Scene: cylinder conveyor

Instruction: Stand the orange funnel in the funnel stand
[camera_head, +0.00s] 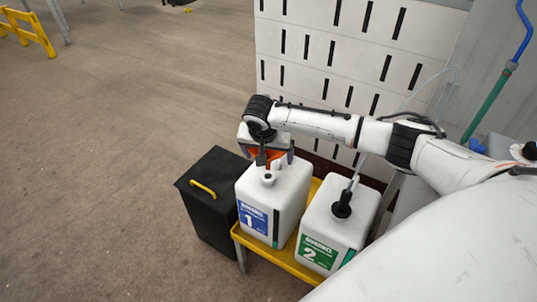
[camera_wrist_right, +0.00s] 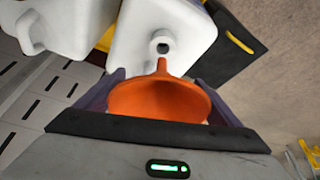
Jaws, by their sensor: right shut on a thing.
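My right gripper (camera_head: 276,156) is shut on the orange funnel (camera_head: 274,154), above the white canister 1. In the right wrist view the funnel (camera_wrist_right: 160,100) lies between the purple fingers of the gripper (camera_wrist_right: 160,95), with its narrow spout pointing toward the canister's open neck. The neck's dark hole shows clear of the spout there; the height gap is hard to tell. I cannot make out a funnel stand in either view. My left gripper is not in view.
Canister 1 (camera_head: 262,204), with a blue label, and canister 2 (camera_head: 338,222), with a green label and a black cap with a tube, stand on a yellow tray (camera_head: 291,262). A black bin (camera_head: 206,202) stands left of them. A slotted white panel (camera_head: 335,60) rises behind.

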